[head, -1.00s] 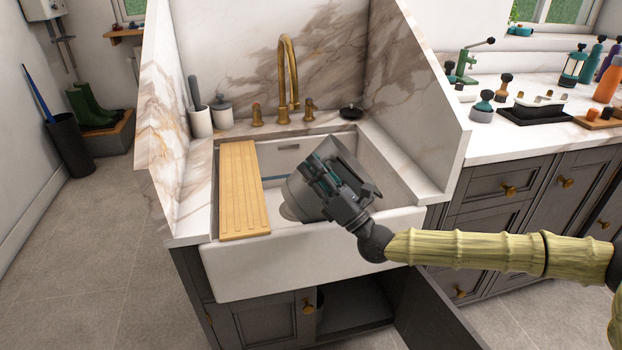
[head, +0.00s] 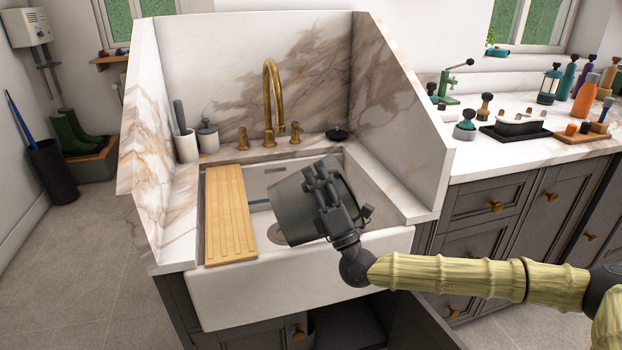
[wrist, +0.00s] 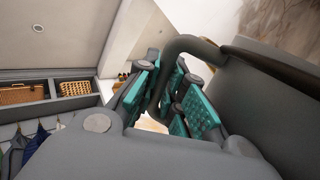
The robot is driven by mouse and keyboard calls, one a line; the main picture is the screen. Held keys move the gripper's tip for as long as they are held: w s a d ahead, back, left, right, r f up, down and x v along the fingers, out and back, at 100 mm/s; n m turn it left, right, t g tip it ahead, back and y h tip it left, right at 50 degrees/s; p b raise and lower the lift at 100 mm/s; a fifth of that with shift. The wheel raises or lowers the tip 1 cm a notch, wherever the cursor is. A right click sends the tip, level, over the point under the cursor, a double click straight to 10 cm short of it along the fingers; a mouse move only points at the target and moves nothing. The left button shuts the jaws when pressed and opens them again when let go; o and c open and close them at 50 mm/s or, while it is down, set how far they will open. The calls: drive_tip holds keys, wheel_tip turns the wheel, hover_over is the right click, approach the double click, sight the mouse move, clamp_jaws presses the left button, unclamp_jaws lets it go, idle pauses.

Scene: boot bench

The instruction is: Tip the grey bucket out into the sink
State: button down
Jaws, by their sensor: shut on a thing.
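The grey bucket (head: 293,212) is tilted well onto its side over the white sink (head: 300,285), toward the sink's front right. My gripper (head: 322,188) is shut on the bucket's handle. In the wrist view, the teal finger pads of my gripper (wrist: 170,95) close around the dark bent handle (wrist: 185,48), and the bucket's grey wall (wrist: 265,110) fills the right side. The head view does not show into the bucket, so I cannot tell what it holds.
A wooden draining board (head: 229,215) lies across the sink's left side. A brass tap (head: 271,100) stands behind the sink. High marble panels flank it, the right one (head: 400,125) close to my gripper. Bottles and tools crowd the right counter (head: 475,155).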

sight(343, 184)
drive_tip(key=shift+w+d+r+m+t+h+p, duration=0.1)
drive_tip(key=shift+d+r+m+t+h+p, duration=0.1)
drive_tip(key=shift+d+m+t+h, duration=0.3)
drive_tip(key=shift+w+d+r+m+t+h+p, duration=0.2)
drive_tip(key=shift+m+t+h, duration=0.3)
drive_tip(key=shift+m+h, duration=0.4)
drive_tip(key=shift+w+d+r+m+t+h+p, duration=0.1)
drive_tip(key=shift+d+r+m+t+h, duration=0.3)
drive_tip(key=shift+m, duration=0.5)
drive_tip(key=shift+w+d+r+m+t+h+p, duration=0.2)
drive_tip(key=shift+d+m+t+h, duration=0.4)
drive_tip(key=shift+m+h, duration=0.75)
drive_tip(key=shift+w+d+r+m+t+h+p, duration=0.15)
drive_tip(key=shift+d+m+t+h+p, duration=0.4)
drive_tip(key=shift+m+h, duration=0.75)
drive_tip(key=shift+w+d+r+m+t+h+p, duration=0.1)
drive_tip(key=shift+w+d+m+t+h, duration=0.2)
drive_tip(key=shift+d+m+h, duration=0.75)
drive_tip(key=shift+s+a+m, duration=0.1)
drive_tip(key=shift+a+m, duration=0.15)
drive_tip(key=shift+m, duration=0.15)
